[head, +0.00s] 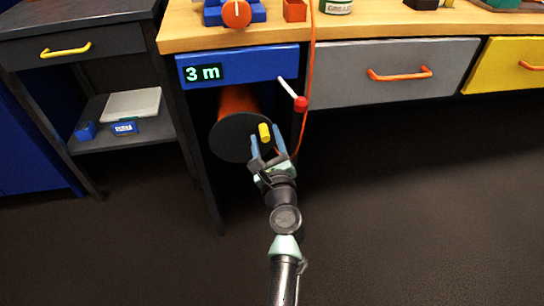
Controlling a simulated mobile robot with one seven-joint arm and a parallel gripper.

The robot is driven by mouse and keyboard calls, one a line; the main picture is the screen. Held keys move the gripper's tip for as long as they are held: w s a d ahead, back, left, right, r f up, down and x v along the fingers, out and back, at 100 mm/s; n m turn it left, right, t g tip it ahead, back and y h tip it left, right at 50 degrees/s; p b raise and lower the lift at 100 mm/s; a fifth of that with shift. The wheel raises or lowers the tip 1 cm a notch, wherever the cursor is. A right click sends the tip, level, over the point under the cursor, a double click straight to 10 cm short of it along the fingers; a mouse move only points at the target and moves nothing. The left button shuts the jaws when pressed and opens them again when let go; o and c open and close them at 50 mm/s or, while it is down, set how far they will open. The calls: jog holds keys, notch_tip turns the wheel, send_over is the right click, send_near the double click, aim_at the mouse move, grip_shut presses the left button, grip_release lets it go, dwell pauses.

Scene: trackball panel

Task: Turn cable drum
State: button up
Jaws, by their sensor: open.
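The cable drum (229,137) sits under the left end of the workbench. Its dark round end disc faces me, and an orange body (238,99) shows behind it. A yellow crank knob (264,132) sticks out on the right side of the disc. My gripper (267,141) is open at the knob, with one blue finger on each side of it. I cannot tell whether the fingers touch it. An orange cable (309,60) runs up from near the drum over the bench edge. A blue panel (236,67) above the drum has a display reading "3 m" (203,73).
A lever with a red ball end (300,103) juts out just above and right of my gripper. Grey (395,70) and yellow (515,65) drawers line the bench to the right. A dark table leg (205,170) stands left of the drum. The floor at right is clear.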

jog(key=p+v, duration=0.3)
jog(key=v, duration=0.9)
jog(key=shift+r, duration=0.1)
notch_tip(320, 180, up, 34)
jog(key=a+n+t+y+p, duration=0.2)
jog(key=n+t+p, duration=0.15)
jog(key=n, duration=1.45)
jog(key=s+d+r+n+t+h+p, duration=0.1)
jog(key=s+d+r+n+t+h, duration=0.3)
jog(key=s+r, duration=0.65)
jog(key=s+d+r+n+t+h+p, duration=0.1)
jog(key=s+r+n+t+h+p, duration=0.3)
jog(key=r, duration=1.2)
notch_tip(320, 180, up, 36)
jog(key=n+g+y+p, duration=0.1)
jog(key=p, duration=3.3)
jog(key=shift+w+n+p, duration=0.15)
jog(key=shift+n+p, duration=0.2)
jog(key=shift+n, duration=0.05)
jog(key=shift+a+f+g, duration=0.1)
jog(key=shift+g, duration=0.15)
